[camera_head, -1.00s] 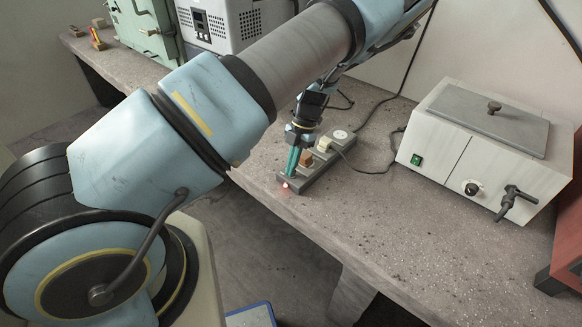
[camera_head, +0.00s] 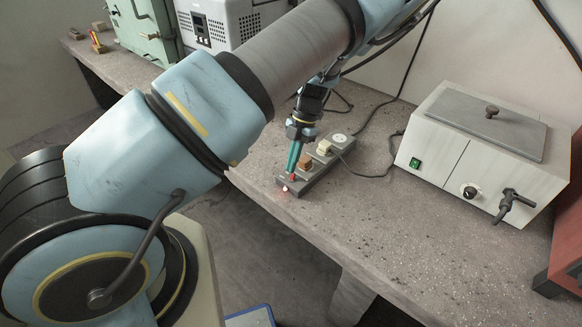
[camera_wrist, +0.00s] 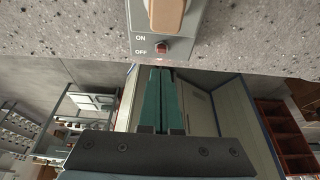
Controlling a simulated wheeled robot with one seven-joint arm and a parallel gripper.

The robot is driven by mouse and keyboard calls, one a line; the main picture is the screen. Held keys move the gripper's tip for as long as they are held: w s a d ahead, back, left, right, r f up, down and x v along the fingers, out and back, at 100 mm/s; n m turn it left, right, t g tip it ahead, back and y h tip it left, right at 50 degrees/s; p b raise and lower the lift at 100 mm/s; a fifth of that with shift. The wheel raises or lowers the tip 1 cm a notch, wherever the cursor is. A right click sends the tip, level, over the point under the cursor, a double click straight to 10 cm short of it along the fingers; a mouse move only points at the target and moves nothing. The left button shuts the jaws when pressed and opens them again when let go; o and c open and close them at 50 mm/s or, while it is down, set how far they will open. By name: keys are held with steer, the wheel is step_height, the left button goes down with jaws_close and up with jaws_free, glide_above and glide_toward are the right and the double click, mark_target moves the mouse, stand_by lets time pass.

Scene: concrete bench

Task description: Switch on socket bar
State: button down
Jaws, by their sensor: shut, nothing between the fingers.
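The grey socket bar (camera_head: 316,174) lies on the bench with a white plug-like block (camera_head: 324,147) and a brown block (camera_head: 305,161) on it. Its near end shows in the wrist view (camera_wrist: 195,35), with ON and OFF labels and a small red switch (camera_wrist: 161,47) next to OFF. The red switch also shows in the head view (camera_head: 293,178). My gripper (camera_head: 292,170) has teal fingers, shut and empty, pointing down at this end. In the wrist view the fingertips (camera_wrist: 160,68) sit just below the switch; contact cannot be told.
A white lidded box (camera_head: 455,170) with a green switch and a tap stands right of the bar. A grey-white vented device (camera_head: 225,25) and a green case (camera_head: 145,30) stand at the back left. A cable runs from the bar. The bench front is clear.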

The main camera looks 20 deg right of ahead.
steer(key=b+v, duration=0.2)
steer(key=v, duration=0.7)
steer(key=shift+r, duration=0.25)
steer(key=shift+w, duration=0.1)
steer(key=a+r+m+h, duration=0.4)
steer(key=a+m, duration=0.6)
steer(key=a, duration=0.7)
steer(key=s+a+r+m+t, duration=0.1)
steer(key=s+a+r+m, duration=0.2)
steer(key=a+m, duration=0.4)
steer(key=s+a+r+m+t, duration=0.2)
steer(key=s+a+r+m, duration=0.1)
steer(key=a+m, duration=0.3)
steer(key=shift+s+a+r+m+t, duration=0.3)
steer(key=shift+s+a+r+m, duration=0.1)
steer(key=shift+r+m, duration=0.5)
